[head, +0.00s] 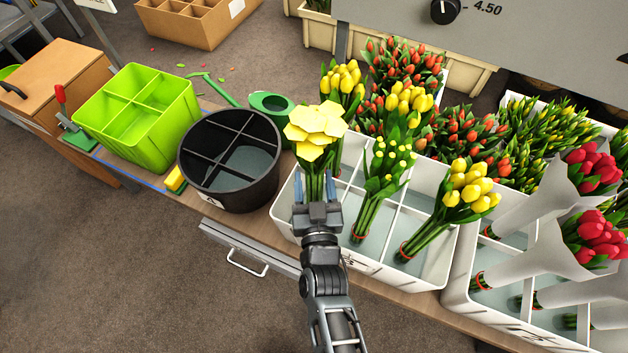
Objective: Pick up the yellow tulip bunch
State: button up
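The white crate (367,273) holds a yellow tulip bunch (467,186) at its right, leaning, with green stems and a red band low down. More yellow tulips (408,104) show behind, with another yellow bunch (343,78) farther left. A bunch with large, pale yellow, angular blooms (315,130) stands in the left compartment. My gripper (314,186) is at this bunch, its fingers apart on either side of the stems and pointing toward the blooms. It looks open; contact with the stems cannot be made out. The gripper hides the stem ends.
A bunch with small yellow buds (378,190) stands in the middle compartment. A black divided bucket (231,190) is close left, with a green divided tub (140,150) beyond. Red tulips in white wraps (545,235) fill the right crate. A grey panel (560,40) overhangs at the back.

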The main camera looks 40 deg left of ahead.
jog(key=c, duration=0.9)
jog(key=shift+r, duration=0.2)
jog(key=shift+c, duration=0.2)
notch_tip(320, 180, up, 18)
jog(key=p, duration=1.2)
jog(key=b, duration=0.2)
send_near(314, 128)
jog(key=s+d+f, duration=0.2)
jog(key=s+d, duration=0.2)
jog(key=shift+f, duration=0.35)
jog(key=shift+s, duration=0.15)
